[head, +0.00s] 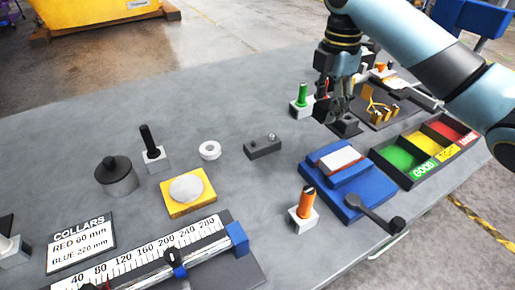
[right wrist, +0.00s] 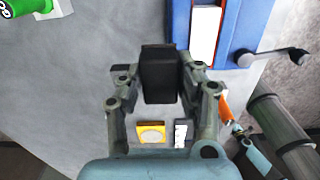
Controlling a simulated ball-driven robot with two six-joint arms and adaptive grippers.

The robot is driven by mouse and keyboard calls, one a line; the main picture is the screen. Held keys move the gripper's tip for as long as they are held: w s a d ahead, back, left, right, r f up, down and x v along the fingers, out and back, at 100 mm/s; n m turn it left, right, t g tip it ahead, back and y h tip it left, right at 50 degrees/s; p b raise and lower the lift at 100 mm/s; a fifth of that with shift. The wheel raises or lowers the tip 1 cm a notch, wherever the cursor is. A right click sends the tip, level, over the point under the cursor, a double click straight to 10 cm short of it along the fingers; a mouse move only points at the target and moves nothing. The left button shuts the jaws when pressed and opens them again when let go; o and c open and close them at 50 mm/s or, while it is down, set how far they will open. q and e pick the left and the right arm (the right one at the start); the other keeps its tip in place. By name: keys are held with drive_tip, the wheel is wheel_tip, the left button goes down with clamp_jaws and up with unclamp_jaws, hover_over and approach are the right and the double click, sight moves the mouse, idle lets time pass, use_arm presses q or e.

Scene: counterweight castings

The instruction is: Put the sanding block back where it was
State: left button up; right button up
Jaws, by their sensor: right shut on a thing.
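My right gripper (head: 343,100) is over the far right part of the table, between the green-handled tool and the blue fixture. It is shut on a dark block, which I take to be the sanding block (head: 345,128). In the right wrist view the block (right wrist: 160,75) sits between the two fingers (right wrist: 158,95), its dark face toward the camera. Whether its underside touches the table I cannot tell. My left gripper is not in view.
A blue fixture (head: 357,192) with a lever stands just in front. The three-colour bin tray (head: 412,172) is to its right. A green-handled tool (head: 301,96) stands left of the gripper. A grey block (head: 262,147) lies further left. The table's left-back area is clear.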

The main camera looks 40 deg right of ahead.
drive_tip(key=s+d+f+b, duration=0.1)
drive_tip(key=d, duration=0.3)
hover_over(292, 139)
wheel_tip(292, 139, down, 7)
drive_tip(key=shift+f+b, duration=0.1)
drive_tip(key=shift+b, duration=0.2)
drive_tip(key=shift+f, duration=2.05)
drive_tip(key=o, duration=1.1)
drive_tip(key=shift+f, duration=0.1)
